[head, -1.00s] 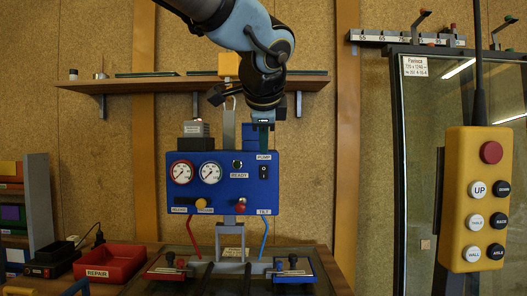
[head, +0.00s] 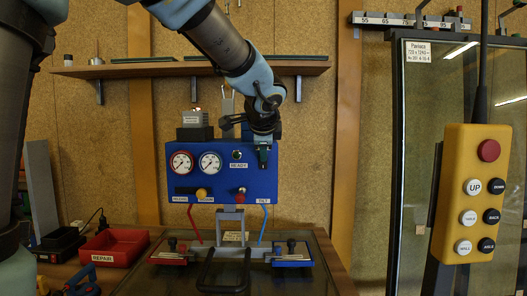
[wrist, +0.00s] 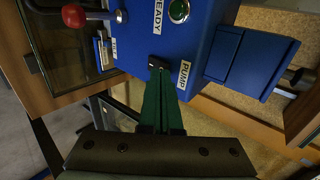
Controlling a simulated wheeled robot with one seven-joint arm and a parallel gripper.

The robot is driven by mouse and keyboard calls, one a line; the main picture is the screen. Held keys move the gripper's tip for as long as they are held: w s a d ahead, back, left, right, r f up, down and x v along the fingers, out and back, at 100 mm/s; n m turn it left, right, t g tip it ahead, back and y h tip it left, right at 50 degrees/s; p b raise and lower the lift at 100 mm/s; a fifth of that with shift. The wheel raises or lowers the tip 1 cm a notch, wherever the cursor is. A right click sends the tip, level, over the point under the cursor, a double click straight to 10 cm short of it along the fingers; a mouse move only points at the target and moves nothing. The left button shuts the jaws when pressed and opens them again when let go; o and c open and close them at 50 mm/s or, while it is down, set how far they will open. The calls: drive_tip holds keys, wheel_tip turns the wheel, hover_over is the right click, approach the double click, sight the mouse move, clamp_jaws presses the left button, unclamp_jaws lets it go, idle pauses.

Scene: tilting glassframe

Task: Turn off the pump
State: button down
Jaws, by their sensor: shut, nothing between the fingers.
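A blue control panel (head: 222,188) stands above the bench. The PUMP label (wrist: 184,75) shows on it in the wrist view. The black pump switch (wrist: 156,60) is mostly hidden behind my fingertips, so I cannot tell its position. My gripper (wrist: 157,68) has its green fingers shut with nothing between them. The tips are at the switch, touching or nearly so. In the head view my gripper (head: 263,165) covers the switch and its label. The READY light (wrist: 178,10) is beside the switch and looks green.
A shelf (head: 150,70) runs above. A red REPAIR tray (head: 116,246) is on the bench. A yellow pendant (head: 472,200) hangs at the right.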

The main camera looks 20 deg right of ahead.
drive_tip(key=shift+w+d+r, duration=0.2)
drive_tip(key=shift+w, duration=0.2)
drive_tip(key=shift+r, duration=0.1)
drive_tip(key=shift+r+p, duration=0.7)
